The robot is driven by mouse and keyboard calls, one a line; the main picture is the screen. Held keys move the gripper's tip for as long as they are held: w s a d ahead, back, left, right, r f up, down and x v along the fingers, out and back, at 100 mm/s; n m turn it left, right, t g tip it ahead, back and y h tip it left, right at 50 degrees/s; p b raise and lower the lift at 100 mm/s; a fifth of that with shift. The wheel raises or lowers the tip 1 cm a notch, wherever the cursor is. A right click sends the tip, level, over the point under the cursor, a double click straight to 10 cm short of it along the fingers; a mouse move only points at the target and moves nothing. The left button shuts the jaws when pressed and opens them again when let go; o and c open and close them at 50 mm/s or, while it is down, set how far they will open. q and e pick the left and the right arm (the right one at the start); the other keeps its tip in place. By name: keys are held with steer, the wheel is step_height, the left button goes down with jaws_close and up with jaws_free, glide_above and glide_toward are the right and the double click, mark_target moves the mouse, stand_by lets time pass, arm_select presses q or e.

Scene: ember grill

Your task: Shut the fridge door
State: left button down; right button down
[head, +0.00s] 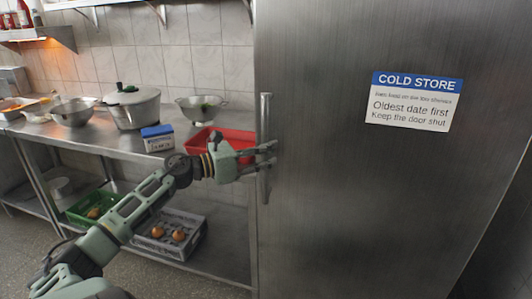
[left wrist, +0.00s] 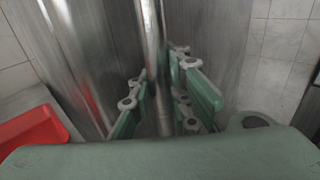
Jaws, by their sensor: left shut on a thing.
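The fridge door (head: 350,190) is a large brushed steel panel filling the right of the head view, with a blue and white "COLD STORE" sign (head: 413,100). A vertical bar handle (head: 265,112) runs along its left edge; the handle also shows in the left wrist view (left wrist: 153,40). My left gripper (head: 268,154) is at the middle of the handle, its fingers shut around the bar; in the left wrist view the fingers (left wrist: 163,105) stand on both sides of it. I cannot tell from these frames whether the door stands ajar. My right gripper is not in view.
A steel counter (head: 95,142) left of the door bears a lidded pot (head: 132,105), bowls, a blue and white box (head: 158,138) and a red tray (head: 235,140) close to my left gripper. Crates stand on the shelf below. Floor (head: 30,245) shows at lower left.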

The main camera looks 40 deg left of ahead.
arm_select(q)
steer(key=shift+w+a+r, duration=0.1)
steer(key=shift+w+a, duration=0.05)
steer(key=shift+a, duration=0.2)
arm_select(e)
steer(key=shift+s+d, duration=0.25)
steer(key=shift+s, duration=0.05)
arm_select(q)
steer(key=c, duration=2.2)
jaws_free()
steer(key=o, duration=0.6)
steer(key=shift+a, duration=0.25)
steer(key=shift+c, duration=0.2)
steer(key=shift+d, duration=0.1)
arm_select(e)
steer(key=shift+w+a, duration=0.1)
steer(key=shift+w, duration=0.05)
arm_select(q)
steer(key=v, duration=1.2)
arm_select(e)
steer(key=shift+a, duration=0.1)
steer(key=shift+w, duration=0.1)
